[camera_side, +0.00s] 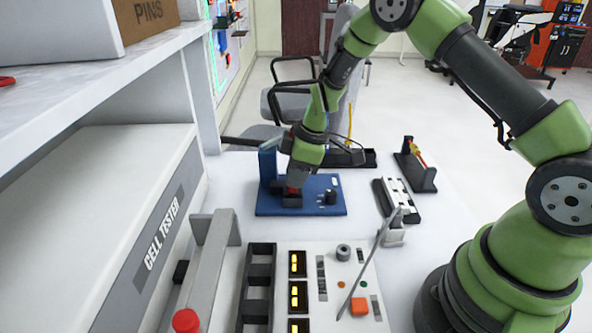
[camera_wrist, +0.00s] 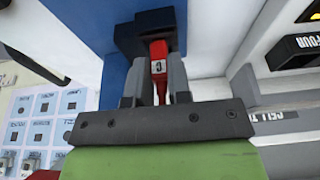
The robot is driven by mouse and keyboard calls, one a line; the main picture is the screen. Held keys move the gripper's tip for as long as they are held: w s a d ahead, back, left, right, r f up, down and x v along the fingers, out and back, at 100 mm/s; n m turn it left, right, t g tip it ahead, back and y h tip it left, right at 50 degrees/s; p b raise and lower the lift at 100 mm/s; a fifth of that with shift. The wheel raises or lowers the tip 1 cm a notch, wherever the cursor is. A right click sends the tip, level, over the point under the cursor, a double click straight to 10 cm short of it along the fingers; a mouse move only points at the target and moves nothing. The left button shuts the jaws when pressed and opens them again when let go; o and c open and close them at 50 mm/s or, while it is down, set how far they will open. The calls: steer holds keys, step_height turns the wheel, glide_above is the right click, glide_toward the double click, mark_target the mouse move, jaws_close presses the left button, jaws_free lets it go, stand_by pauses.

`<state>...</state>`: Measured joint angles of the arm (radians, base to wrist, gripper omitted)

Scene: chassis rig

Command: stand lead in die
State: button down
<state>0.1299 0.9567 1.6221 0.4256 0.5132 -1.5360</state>
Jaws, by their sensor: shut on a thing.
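My gripper (camera_side: 298,180) points down over the blue fixture (camera_side: 325,208) in the side view. In the wrist view its two grey fingers (camera_wrist: 160,90) are shut on a red lead (camera_wrist: 159,60) with a small white label. The far end of the lead meets a dark block, which looks like the die (camera_wrist: 150,22). In the side view the die (camera_side: 292,201) sits on the blue base, with a bit of red just above it under my gripper. I cannot tell how deep the lead sits in the die; its lower end is hidden.
A blue upright (camera_side: 267,162) stands at the fixture's back left, and a black knob (camera_side: 331,197) at its right. A black-and-white holder (camera_side: 398,199) and a dark stand (camera_side: 416,172) are to the right. A panel (camera_side: 340,285) with yellow-lit switches lies in front.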

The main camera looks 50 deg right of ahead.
steer(key=c, duration=1)
jaws_free()
steer(key=v, duration=1)
steer(key=s+a+r+m+t, duration=0.1)
steer(key=s+a+r+m, duration=0.1)
steer(key=s+r+m, duration=0.3)
steer(key=s+a+r+m+t, duration=0.15)
steer(key=s+r, duration=0.25)
steer(key=r, duration=0.4)
steer(key=s+m, duration=0.2)
steer(key=s, duration=0.2)
steer(key=s+a+r+m+t, duration=0.1)
steer(key=s+m, duration=0.1)
steer(key=s, duration=0.2)
steer(key=s+a+r+m+t, duration=0.1)
steer(key=s+m, duration=0.1)
steer(key=s, duration=0.3)
steer(key=shift+a+r+m, duration=0.2)
steer(key=shift+a+m, duration=0.05)
